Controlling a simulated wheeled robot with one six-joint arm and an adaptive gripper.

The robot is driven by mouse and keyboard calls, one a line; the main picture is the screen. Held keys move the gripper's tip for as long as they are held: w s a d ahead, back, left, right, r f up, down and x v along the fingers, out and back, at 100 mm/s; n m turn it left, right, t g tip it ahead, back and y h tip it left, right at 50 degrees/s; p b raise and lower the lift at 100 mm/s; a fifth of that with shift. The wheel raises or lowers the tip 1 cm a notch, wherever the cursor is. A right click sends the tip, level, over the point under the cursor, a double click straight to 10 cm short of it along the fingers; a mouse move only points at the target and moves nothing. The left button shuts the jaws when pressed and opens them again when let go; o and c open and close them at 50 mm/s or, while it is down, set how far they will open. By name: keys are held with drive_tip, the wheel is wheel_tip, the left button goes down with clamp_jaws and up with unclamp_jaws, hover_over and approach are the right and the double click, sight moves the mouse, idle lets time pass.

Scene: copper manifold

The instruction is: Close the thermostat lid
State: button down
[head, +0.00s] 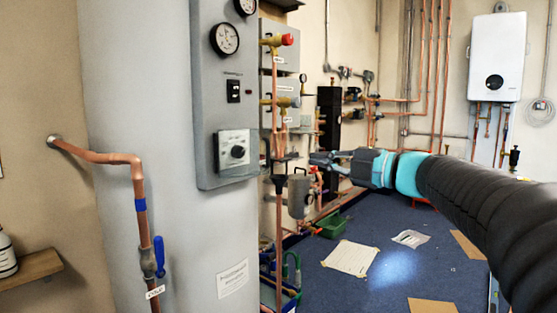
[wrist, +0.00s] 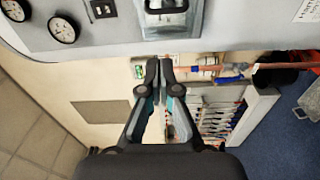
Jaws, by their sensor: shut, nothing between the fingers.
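The thermostat (head: 233,151) is a pale square plate with a black dial. It sits low on the grey panel of the big cylinder in the head view. In the wrist view the thermostat (wrist: 166,18) is partly cut off at the top, as a pale and black block. My gripper (head: 313,159) is shut and empty, to the right of the thermostat and apart from it in the head view. Its fingertips (wrist: 160,64) point towards the block in the wrist view.
The grey panel (head: 206,105) also carries gauges (head: 225,39) and a black switch (head: 233,91). A copper pipe (head: 139,190) with a blue valve runs down the cylinder's left side. Wall boxes and pipes stand behind my gripper. Paper sheets (head: 350,258) lie on the blue floor.

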drive_tip(key=w+a+f+g, duration=0.1)
drive_tip(key=w+a, duration=0.7)
drive_tip(key=a, duration=0.1)
drive_tip(key=shift+w+a+n+p, duration=0.3)
drive_tip(key=shift+w+n+p, duration=0.05)
drive_tip(key=shift+w+n, duration=0.05)
drive_tip(key=shift+d, duration=0.15)
